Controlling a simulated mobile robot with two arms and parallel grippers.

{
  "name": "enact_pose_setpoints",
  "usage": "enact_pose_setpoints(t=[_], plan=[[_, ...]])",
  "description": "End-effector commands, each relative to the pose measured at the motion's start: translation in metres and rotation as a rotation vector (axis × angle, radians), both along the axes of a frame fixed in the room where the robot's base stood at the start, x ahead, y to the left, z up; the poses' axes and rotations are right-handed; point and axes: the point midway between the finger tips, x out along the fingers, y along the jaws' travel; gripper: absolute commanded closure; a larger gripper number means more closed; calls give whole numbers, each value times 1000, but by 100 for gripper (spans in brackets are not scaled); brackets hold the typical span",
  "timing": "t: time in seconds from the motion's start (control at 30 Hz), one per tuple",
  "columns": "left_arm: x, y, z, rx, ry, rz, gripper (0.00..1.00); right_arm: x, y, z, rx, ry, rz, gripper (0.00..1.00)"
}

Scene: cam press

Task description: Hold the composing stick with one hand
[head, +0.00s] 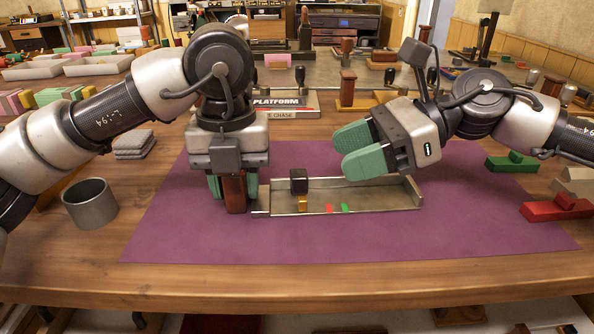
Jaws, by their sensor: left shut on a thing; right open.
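The composing stick (375,197) is a shallow, tan-grey metal tray lying on the purple mat (320,240). A dark block (299,181) with a small golden piece (303,204) stands at its left part. A red tile (328,208) and a green tile (345,208) show at its front edge. My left gripper (234,188) points down and is shut on a red-brown wooden block, seemingly the handle at the stick's left end; the fingers partly hide it. My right gripper (346,152) is open and empty, its green fingers above the stick's right half.
A grey metal cup (90,204) and stacked grey pads (134,144) stand at left. Green (514,162) and red (556,209) blocks lie at right. Behind are a "PLATFORM" sign (281,103) and wooden posts. The mat's front is clear.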

Motion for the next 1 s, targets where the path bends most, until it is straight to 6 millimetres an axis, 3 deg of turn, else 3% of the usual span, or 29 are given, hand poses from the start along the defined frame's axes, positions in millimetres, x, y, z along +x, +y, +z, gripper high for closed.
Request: enact_pose_setpoints(t=[0.2, 0.4, 0.8, 0.83, 1.0], plan=[[0, 0, 0, 0, 0, -1, 100, -3, 42, -17, -2, 0, 3, 45], [0, 0, 0, 0, 0, -1, 100, -4, 66, -27, 0, -1, 1, 45], [0, 0, 0, 0, 0, 0, 100, -4, 74, -30, 1, -1, -2, 45], [0, 0, 0, 0, 0, 0, 100, -4, 74, -30, 1, -1, -2, 46], [0, 0, 0, 0, 0, 0, 100, -4, 74, -30, 1, 0, -1, 72]])
